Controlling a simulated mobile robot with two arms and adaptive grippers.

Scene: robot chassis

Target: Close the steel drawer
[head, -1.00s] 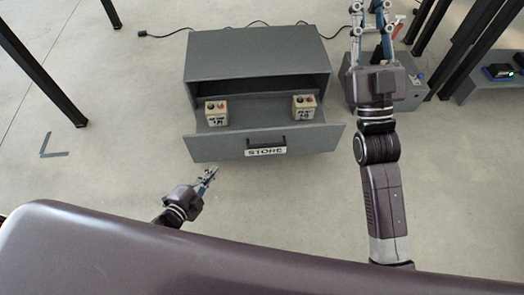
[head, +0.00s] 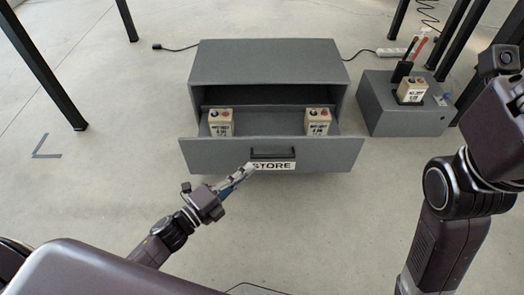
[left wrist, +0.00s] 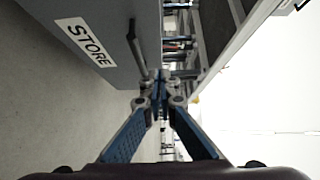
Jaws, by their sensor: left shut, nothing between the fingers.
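The steel drawer (head: 205,156) is pulled out of its grey cabinet (head: 265,62), with its black bar handle (head: 272,153) and a STORE label on the front. Two beige blocks with terminals, a left one (head: 221,124) and a right one (head: 317,124), stand inside it. My left gripper (head: 249,169) is shut and empty, with its tips close to the drawer front beside the label and handle. In the left wrist view the shut fingertips (left wrist: 158,80) are near the handle (left wrist: 137,45); I cannot tell whether they touch. My right gripper's fingers are out of view.
A grey box (head: 395,120) with a beige block (head: 411,90) in its top stands right of the cabinet. Dark table legs rise behind it and at the left. The floor in front of the drawer is mostly clear.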

